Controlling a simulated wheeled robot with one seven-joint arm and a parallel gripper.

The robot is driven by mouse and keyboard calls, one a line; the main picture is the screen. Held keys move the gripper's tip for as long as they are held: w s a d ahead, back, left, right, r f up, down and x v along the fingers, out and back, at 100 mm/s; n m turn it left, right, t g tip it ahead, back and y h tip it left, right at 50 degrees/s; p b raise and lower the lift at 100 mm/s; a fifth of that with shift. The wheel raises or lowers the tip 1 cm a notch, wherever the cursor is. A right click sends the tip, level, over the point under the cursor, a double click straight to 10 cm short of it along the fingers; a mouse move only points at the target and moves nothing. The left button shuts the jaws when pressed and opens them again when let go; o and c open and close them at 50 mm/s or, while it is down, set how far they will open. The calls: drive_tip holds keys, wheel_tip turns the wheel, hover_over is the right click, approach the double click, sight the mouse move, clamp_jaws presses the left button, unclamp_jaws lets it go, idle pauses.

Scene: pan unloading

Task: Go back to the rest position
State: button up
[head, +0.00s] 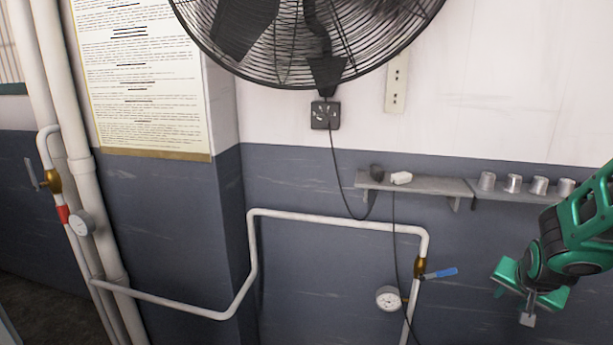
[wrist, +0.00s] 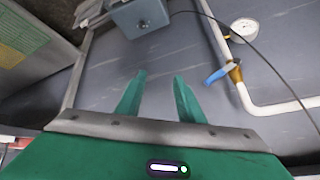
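My gripper (head: 528,298) is at the right edge of the head view, a green hand hanging in front of the blue-grey wall, below the shelf. In the wrist view its two green fingers (wrist: 160,95) stand apart with only bare wall showing between them, so it is open and empty. No pan shows in either view.
A pipe with a blue-handled valve (head: 440,273) and a gauge (head: 388,298) runs along the wall left of my gripper. A shelf (head: 520,193) with several metal cups is above it. A large fan (head: 310,40) hangs at the top. A grey box (wrist: 138,15) shows in the wrist view.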

drive_tip(key=s+a+r+n+g+y, duration=0.1)
drive_tip(key=s+a+r+g, duration=0.1)
drive_tip(key=s, duration=0.6)
drive_tip(key=s+a+r+n+g+y, duration=0.1)
drive_tip(key=s+a+r+g, duration=0.1)
drive_tip(key=s, duration=0.7)
drive_tip(key=s+a+r+g+y, duration=0.2)
drive_tip(key=s+a+r, duration=0.2)
drive_tip(key=s, duration=0.4)
drive_tip(key=shift+s+n, duration=0.2)
drive_tip(key=shift+n, duration=0.2)
drive_tip(key=shift+a, duration=0.1)
drive_tip(key=shift+w+f, duration=0.2)
drive_tip(key=shift+w, duration=0.45)
drive_tip(key=shift+c, duration=0.8)
